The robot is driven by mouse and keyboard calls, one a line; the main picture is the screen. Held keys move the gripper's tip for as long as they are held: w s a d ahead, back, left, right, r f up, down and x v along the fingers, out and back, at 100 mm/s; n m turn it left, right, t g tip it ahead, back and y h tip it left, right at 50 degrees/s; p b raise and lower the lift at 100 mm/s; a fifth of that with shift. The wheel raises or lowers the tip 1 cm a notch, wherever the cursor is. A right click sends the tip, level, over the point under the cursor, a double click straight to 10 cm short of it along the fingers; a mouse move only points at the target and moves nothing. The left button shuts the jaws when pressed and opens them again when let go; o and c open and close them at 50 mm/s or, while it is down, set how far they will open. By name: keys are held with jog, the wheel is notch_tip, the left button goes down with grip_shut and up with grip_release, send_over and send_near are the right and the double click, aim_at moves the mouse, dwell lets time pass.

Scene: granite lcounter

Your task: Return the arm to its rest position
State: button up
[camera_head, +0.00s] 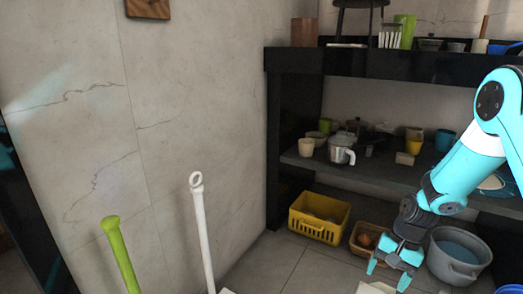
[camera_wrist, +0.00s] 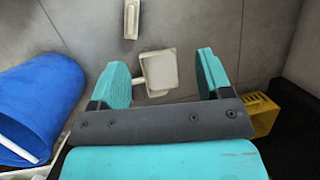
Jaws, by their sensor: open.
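My gripper (camera_head: 387,275) hangs from the blue-and-grey arm (camera_head: 465,165) at the right of the head view, fingers pointing down, in front of the lower shelf. In the wrist view my gripper (camera_wrist: 163,75) has its two teal fingers wide apart. Nothing is held between them. A pale, flat, squarish object (camera_wrist: 160,70) shows in the gap, on the floor beyond the fingertips. The arm reaches out and down; its upper part runs out of the right edge of the head view.
A yellow crate (camera_head: 318,219), a brown basket (camera_head: 366,240) and a grey pot (camera_head: 458,257) stand on the floor by the gripper. A black counter (camera_head: 400,66) with a cluttered shelf is behind. A blue bucket (camera_wrist: 40,105) is left in the wrist view. A white pole (camera_head: 201,235) stands left.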

jog(key=s+a+r+n+p, duration=0.2)
jog(key=a+r, duration=0.2)
jog(key=r, duration=0.4)
jog(key=s+a+r+n+t+p, duration=0.1)
jog(key=s+a+r+n+p, duration=0.2)
jog(key=r, duration=0.5)
jog(key=s+a+r+n+p, duration=0.1)
jog(key=s+a+r+n, duration=0.1)
jog(key=a+r, duration=0.55)
jog(key=s+a+r+n+p, duration=0.4)
jog(key=s+r+n, duration=0.4)
jog(key=s+r, duration=0.65)
notch_tip(320, 180, up, 37)
jog(key=p, duration=3.8)
jog(key=shift+f+m+t+y, duration=0.15)
jog(key=shift+m+t+y, duration=0.15)
jog(key=shift+t, duration=0.1)
jog(key=shift+c, duration=0.3)
